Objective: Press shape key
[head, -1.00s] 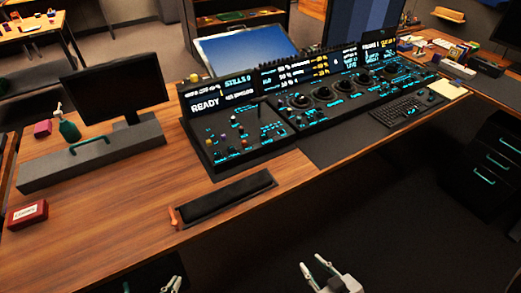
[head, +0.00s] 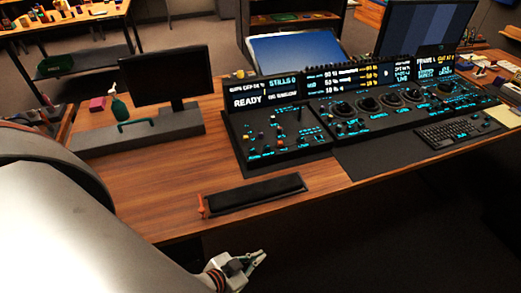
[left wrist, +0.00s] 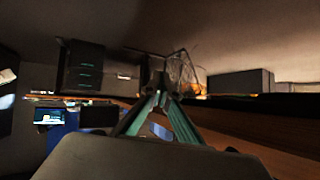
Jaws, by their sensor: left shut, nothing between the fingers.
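The trackball panel (head: 385,101) is a long black console on the wooden desk, with several round trackballs and rings and cyan-lit labels. Its left section (head: 278,135) carries small knobs and keys under a screen reading READY. The labels are too small to tell which one is the shape key. My left gripper (head: 261,256) is shut and empty, low in the head view, in front of the desk's front edge and well short of the panel. Its fingers (left wrist: 160,98) meet at the tips in the left wrist view. My right gripper is not in view.
A black padded rest (head: 255,193) with an orange end lies near the desk's front edge. A keyboard (head: 458,130) lies right of centre. A monitor (head: 166,77), a grey box (head: 140,138) and a green bottle (head: 118,107) stand left. Bare wood (head: 165,190) shows at front left.

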